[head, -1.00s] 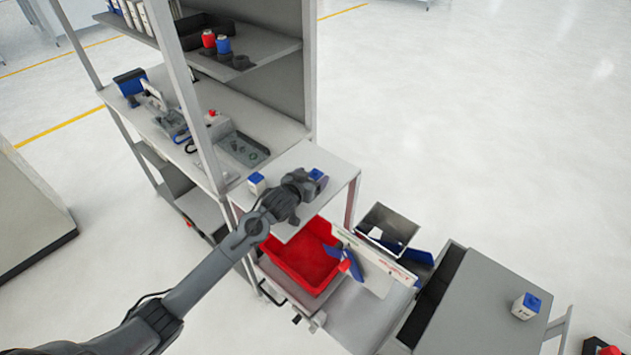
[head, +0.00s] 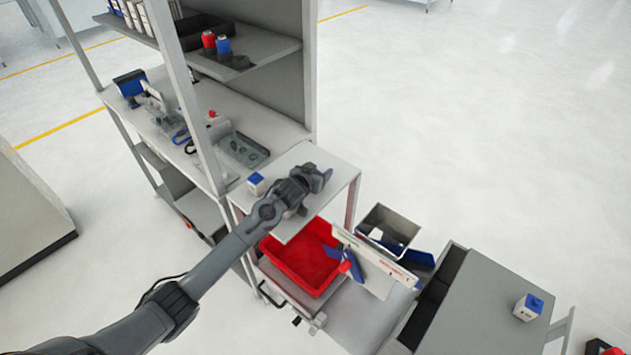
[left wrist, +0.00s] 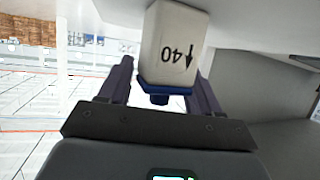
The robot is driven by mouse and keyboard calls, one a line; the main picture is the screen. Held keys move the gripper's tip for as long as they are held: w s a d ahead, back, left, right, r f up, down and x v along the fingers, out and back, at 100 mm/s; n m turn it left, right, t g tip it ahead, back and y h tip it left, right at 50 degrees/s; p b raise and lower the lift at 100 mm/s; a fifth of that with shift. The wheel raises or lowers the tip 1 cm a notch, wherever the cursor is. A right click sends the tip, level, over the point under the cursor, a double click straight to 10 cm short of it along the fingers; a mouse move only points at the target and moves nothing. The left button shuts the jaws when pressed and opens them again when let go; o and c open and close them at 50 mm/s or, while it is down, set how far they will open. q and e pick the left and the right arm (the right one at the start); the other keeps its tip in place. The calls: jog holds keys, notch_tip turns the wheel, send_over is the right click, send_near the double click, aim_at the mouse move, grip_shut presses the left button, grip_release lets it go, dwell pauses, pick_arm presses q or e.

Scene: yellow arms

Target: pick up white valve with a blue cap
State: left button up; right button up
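A white valve with a blue cap (left wrist: 174,48) shows large in the left wrist view, appearing upside down, with "40" and an arrow on its side. My left gripper (head: 320,177) is over the right part of the small grey side table (head: 335,165). In the left wrist view its two dark fingers are spread on either side of the valve's capped end, with a gap on the left; contact on the right cannot be told. In the head view the gripper hides this valve. A second blue-capped white valve (head: 256,184) stands left of the gripper. My right gripper is out of view.
A red bin (head: 303,262) lies below the table's front. A shelf post (head: 192,100) rises to the left. A metal bin (head: 388,228) and a grey cabinet (head: 485,305) with another blue-capped valve (head: 527,307) stand to the right.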

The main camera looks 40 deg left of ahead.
pick_arm(q)
jog(key=c, duration=0.9)
jog(key=shift+o, duration=0.2)
jog(key=shift+r, duration=0.1)
